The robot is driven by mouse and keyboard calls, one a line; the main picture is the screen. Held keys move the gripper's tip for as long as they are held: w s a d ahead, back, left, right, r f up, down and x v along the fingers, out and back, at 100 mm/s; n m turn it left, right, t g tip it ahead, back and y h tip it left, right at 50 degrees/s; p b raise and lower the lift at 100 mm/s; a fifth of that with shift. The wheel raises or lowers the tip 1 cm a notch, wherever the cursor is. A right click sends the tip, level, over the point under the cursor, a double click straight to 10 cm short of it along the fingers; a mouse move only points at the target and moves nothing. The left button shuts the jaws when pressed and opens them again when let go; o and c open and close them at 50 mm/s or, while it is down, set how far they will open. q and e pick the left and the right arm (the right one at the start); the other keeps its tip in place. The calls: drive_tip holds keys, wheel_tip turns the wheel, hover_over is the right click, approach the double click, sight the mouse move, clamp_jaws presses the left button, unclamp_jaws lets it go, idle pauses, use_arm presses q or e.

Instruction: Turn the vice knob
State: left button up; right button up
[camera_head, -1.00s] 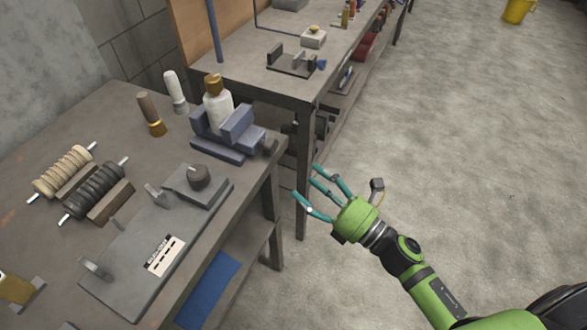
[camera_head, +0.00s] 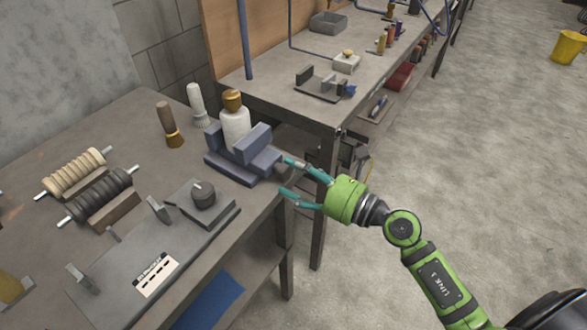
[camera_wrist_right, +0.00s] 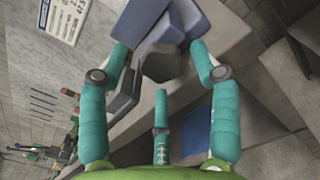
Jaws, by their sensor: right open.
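The blue vice (camera_head: 232,165) stands at the right edge of the near bench, with a white bottle (camera_head: 235,127) with a gold cap between its jaws. Its dark grey knob (camera_head: 281,168) faces right; in the right wrist view the knob (camera_wrist_right: 160,66) is ahead, between the finger tips. My right gripper (camera_head: 285,176) is open, its teal fingers pointing left at the knob, with tips near or around it. I cannot tell whether they touch it. In the right wrist view the gripper (camera_wrist_right: 161,82) shows three spread fingers. My left gripper is not in view.
A grey plate with a round knob (camera_head: 203,194) and two ribbed rollers (camera_head: 100,194) lie on the near bench. A second bench (camera_head: 285,88) stands behind. Open floor (camera_head: 480,170) lies to the right.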

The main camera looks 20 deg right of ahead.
drive_tip(key=shift+w+a, duration=0.3)
drive_tip(key=shift+w, duration=0.05)
drive_tip(key=c, duration=1.1)
drive_tip(key=shift+r, duration=0.15)
drive_tip(key=shift+c, duration=0.2)
